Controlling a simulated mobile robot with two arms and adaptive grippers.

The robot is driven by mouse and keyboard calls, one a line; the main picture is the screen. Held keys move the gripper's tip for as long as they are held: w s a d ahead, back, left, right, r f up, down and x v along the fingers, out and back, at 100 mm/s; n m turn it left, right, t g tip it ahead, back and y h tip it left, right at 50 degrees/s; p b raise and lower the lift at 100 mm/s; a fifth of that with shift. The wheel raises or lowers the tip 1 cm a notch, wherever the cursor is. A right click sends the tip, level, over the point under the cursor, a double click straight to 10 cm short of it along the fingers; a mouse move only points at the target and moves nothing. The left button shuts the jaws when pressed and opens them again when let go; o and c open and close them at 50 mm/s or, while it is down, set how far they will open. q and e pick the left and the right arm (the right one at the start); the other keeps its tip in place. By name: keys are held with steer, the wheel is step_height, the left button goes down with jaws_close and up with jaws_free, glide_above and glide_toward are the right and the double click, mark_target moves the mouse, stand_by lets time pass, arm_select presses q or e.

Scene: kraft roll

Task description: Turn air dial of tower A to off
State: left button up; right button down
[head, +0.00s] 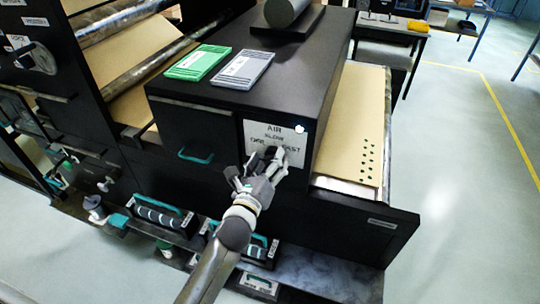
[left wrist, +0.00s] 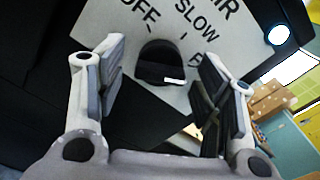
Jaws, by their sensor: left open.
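The air dial (left wrist: 160,62) is a black round knob on a white plate (head: 292,133) on the dark tower front. The plate (left wrist: 133,32) reads AIR, SLOW, OFF and, partly covered, FAST. A short white mark shows at the knob's lower right in the left wrist view; I cannot tell which label it points to. My left gripper (head: 266,162) is in front of the plate and hides much of it in the head view. In the left wrist view my left gripper (left wrist: 160,88) is open, one finger on each side of the knob, without clear contact. My right gripper is not in view.
A green pad (head: 198,63) and a grey pad (head: 242,69) lie on the tower top. A white light (head: 300,128) glows at the plate's upper right corner. A teal handle (head: 195,157) sticks out left of the plate. A brown paper sheet (head: 351,120) lies to the right.

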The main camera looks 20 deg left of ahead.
arm_select(q)
steer(key=shift+w, duration=0.55)
steer(key=c, duration=1)
